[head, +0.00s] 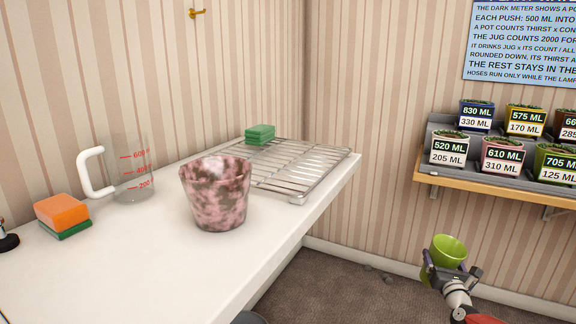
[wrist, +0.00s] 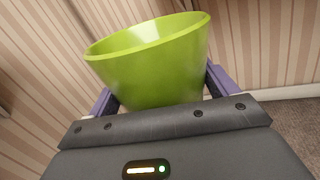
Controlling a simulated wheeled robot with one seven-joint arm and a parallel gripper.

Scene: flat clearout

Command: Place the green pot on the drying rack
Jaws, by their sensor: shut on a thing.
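The green pot (head: 448,250) is bright lime green and tilted, held in my gripper (head: 450,272) at the lower right of the head view, over the carpet and away from the counter. The wrist view shows the pot (wrist: 155,65) between the two fingers of my gripper (wrist: 160,95), its rim leaning to one side. The drying rack (head: 312,168) is a wire rack lying on the counter's far right end. A green block-like sponge (head: 260,134) lies at its back left corner; the rest of the rack looks mostly bare.
A pink mottled pot (head: 215,195) stands on the counter (head: 150,262) in front of the rack and hides part of it. A measuring jug (head: 130,168) and an orange-and-green sponge (head: 62,214) are at the left. A wall shelf (head: 490,192) holds several labelled pots at the right.

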